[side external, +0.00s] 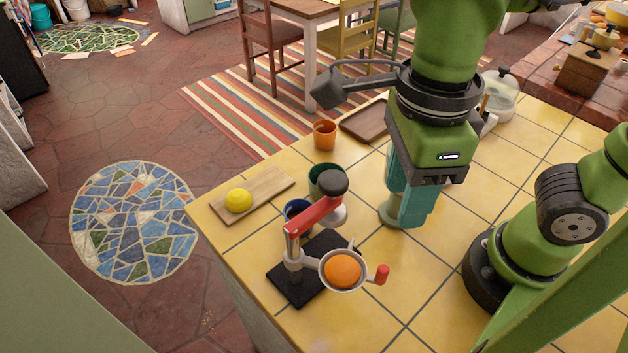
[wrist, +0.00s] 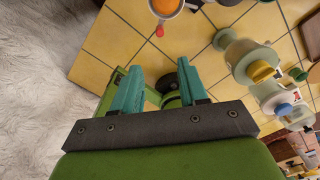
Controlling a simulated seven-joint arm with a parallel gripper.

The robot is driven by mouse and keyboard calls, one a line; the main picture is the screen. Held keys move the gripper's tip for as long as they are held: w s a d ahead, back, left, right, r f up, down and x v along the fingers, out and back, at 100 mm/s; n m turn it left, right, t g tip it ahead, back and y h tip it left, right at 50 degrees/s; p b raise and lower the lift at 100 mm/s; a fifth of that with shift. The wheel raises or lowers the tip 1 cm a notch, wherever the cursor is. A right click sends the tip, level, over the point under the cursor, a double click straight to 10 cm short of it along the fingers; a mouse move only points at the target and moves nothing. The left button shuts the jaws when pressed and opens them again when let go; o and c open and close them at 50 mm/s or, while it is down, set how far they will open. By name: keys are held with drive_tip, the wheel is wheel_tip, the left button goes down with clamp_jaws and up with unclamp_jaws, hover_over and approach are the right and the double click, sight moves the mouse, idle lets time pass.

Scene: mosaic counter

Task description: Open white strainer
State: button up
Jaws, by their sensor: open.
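The strainer is a pale round cup on a press with a raised red lever (side external: 314,215) and a black base (side external: 296,289). Its rim (side external: 322,272) surrounds an orange (side external: 342,271), and a red-tipped handle (side external: 381,274) sticks out to the right. In the wrist view the orange (wrist: 165,6) and the red tip (wrist: 159,31) show at the top edge, beyond my fingers. My gripper (side external: 408,214) points down over the counter, behind and right of the strainer, apart from it. Its teal fingers are spread and empty in the wrist view (wrist: 160,84).
A lemon (side external: 238,201) lies on a wooden board (side external: 270,186) at the left. Orange (side external: 325,134), green (side external: 327,178) and blue cups stand behind the press. A pale green appliance (wrist: 238,58) stands near my gripper, mostly hidden in the side view. Tiles right of the strainer are clear.

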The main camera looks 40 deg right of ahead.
drive_tip(key=shift+f, duration=0.1)
drive_tip(key=shift+c, duration=1.2)
drive_tip(key=w+d+f+m+g, duration=0.2)
drive_tip(key=w+d+f, duration=0.1)
drive_tip(key=shift+f+m+g+y, duration=0.25)
drive_tip(key=shift+m+g+y, duration=0.15)
clamp_jaws()
drive_tip(key=m+g+y, duration=0.3)
drive_tip(key=m+y, duration=0.1)
drive_tip(key=m, duration=0.3)
approach(389, 270)
wheel_tip(389, 270, down, 8)
drive_tip(key=s, duration=0.2)
drive_tip(key=shift+s+a+r, duration=0.2)
drive_tip(key=shift+a+r, duration=0.05)
drive_tip(key=shift+a, duration=0.25)
drive_tip(key=shift+s+a, duration=0.6)
drive_tip(key=shift+a, duration=0.15)
drive_tip(key=shift+s+a, duration=0.55)
drive_tip(key=shift+a, duration=0.2)
drive_tip(key=shift+r, duration=0.1)
